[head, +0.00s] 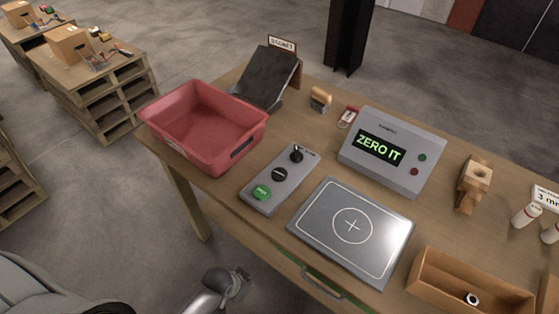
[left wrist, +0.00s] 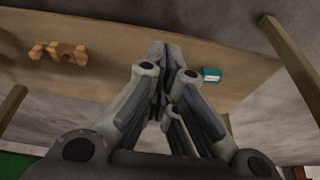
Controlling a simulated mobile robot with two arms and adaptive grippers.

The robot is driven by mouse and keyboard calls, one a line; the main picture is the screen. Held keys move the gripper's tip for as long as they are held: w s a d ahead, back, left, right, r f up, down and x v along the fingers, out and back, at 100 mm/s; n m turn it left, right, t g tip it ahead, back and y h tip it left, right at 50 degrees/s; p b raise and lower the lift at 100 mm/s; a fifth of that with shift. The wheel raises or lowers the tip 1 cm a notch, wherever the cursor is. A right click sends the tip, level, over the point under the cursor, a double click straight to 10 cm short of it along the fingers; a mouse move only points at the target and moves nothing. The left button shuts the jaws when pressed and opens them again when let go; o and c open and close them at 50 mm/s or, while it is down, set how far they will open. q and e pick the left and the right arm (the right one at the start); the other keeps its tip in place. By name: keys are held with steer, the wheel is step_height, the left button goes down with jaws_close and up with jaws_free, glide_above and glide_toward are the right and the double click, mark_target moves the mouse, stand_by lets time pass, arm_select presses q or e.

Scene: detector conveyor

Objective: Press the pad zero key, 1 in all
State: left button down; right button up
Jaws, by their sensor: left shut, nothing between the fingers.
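A grey pad (head: 312,244) with a white outline and a cross in a circle lies on the table. Left of it, a grey control strip (head: 264,203) carries a green button (head: 262,192) and two black controls. Behind the pad stands a grey console (head: 417,158) whose screen reads "ZERO IT" (head: 379,149); it has a green (head: 422,157) and a red button (head: 414,172). My left gripper (head: 244,279) is low, off the table's front edge, apart from the strip and pad. It is shut and empty in the left wrist view (left wrist: 166,48). My right gripper is not in view.
A red bin (head: 158,143) and a dark sloped stand (head: 262,77) stand at the table's left. A wooden tray (head: 437,264) is at front right, a wooden block stand (head: 474,184) behind it. A drawer handle (head: 322,287) juts from the front.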

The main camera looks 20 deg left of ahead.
mark_target(281, 176)
arm_select(q)
steer(key=w+d+r+m+h+p, duration=0.1)
steer(key=w+d+r+p, duration=0.1)
steer(key=r, duration=0.8)
steer(key=w+d+r+m+t+p, duration=0.1)
steer(key=w+r+m+p, duration=0.1)
steer(key=r, duration=0.7)
steer(key=w+d+r+m+h+p, duration=0.1)
steer(key=w+d+r+p, duration=0.15)
steer(key=r, duration=0.75)
steer(key=w+a+r+m+t+h, duration=0.1)
steer(key=w+r+m, duration=0.3)
steer(key=w, duration=0.5)
steer(key=w+a+r+m+t+h, duration=0.1)
steer(key=w+r+m, duration=0.3)
steer(key=w, duration=0.6)
steer(key=shift+w+r+m+h, duration=0.15)
steer(key=shift+w+m+h, duration=0.1)
steer(key=shift+m+h, duration=0.45)
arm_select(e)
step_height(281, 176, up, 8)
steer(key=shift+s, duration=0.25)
arm_select(q)
steer(key=shift+a, duration=0.1)
